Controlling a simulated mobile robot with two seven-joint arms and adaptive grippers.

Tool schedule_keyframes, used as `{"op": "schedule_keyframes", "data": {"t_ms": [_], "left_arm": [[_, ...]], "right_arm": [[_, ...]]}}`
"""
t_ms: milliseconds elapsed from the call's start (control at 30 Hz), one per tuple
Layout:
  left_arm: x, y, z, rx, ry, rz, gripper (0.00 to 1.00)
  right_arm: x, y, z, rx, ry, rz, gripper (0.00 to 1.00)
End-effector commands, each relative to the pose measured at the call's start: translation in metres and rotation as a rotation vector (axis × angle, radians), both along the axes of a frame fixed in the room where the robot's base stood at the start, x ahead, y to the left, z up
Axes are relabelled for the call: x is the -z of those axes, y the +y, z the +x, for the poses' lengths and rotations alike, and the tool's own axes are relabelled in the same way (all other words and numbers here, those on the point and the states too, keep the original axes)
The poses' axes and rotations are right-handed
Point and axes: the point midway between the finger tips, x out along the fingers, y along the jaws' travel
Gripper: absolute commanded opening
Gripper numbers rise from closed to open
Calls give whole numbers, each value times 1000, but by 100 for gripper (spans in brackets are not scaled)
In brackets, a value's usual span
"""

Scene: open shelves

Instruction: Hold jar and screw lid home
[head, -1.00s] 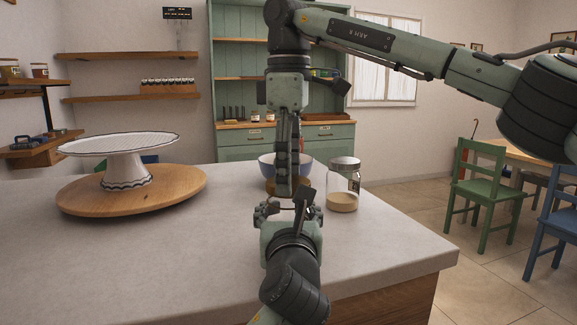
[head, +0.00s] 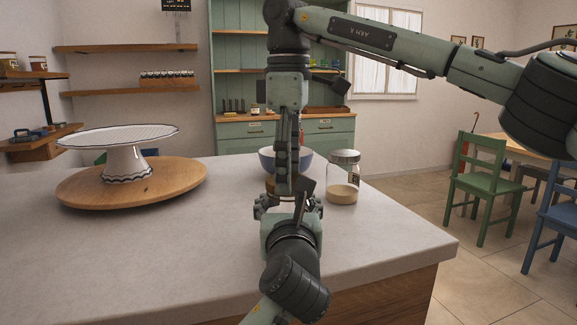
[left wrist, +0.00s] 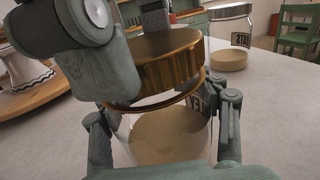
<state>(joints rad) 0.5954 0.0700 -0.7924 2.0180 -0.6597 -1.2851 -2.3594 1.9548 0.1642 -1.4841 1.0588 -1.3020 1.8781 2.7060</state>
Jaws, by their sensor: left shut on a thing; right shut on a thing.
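A glass jar (left wrist: 168,140) with pale tan contents stands between the fingers of my left gripper (left wrist: 162,130) in the left wrist view. In the head view my left gripper (head: 287,206) is low at the centre, shut on the jar, and mostly hides it. My right gripper (head: 284,188) reaches down from above and is shut on a gold-brown lid (left wrist: 168,65). The lid is over the jar mouth, looking tilted in the wrist picture. A thin gold ring shows below the lid; I cannot tell whether lid and jar touch.
Another jar (head: 343,180) with a silver lid stands close on the right. A blue bowl (head: 265,158) is behind the grippers. A white cake stand (head: 124,160) on a round wooden board (head: 75,190) is at left. The front left of the counter (head: 150,260) is clear.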

Motion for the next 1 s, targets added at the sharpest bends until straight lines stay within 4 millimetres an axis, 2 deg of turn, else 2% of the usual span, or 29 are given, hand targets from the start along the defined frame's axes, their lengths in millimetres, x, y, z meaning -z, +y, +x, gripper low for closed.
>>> {"op": "schedule_keyframes", "data": {"t_ms": [100, 333, 600, 633, 767, 1000], "left_arm": [[1, 0, 0, 0, 1, 1, 0], [1, 0, 0, 0, 1, 1, 0], [1, 0, 0, 0, 2, 1, 0], [1, 0, 0, 0, 2, 1, 0], [1, 0, 0, 0, 2, 1, 0], [1, 0, 0, 0, 2, 1, 0]], "right_arm": [[0, 0, 0, 35, 0, 0, 54], [0, -1, 0, 286, 1, -1, 54], [0, 0, 0, 301, 0, 0, 54], [0, 0, 0, 301, 0, 0, 65], [0, 0, 0, 300, 0, 0, 81], [0, 0, 0, 299, 0, 0, 83]]}}
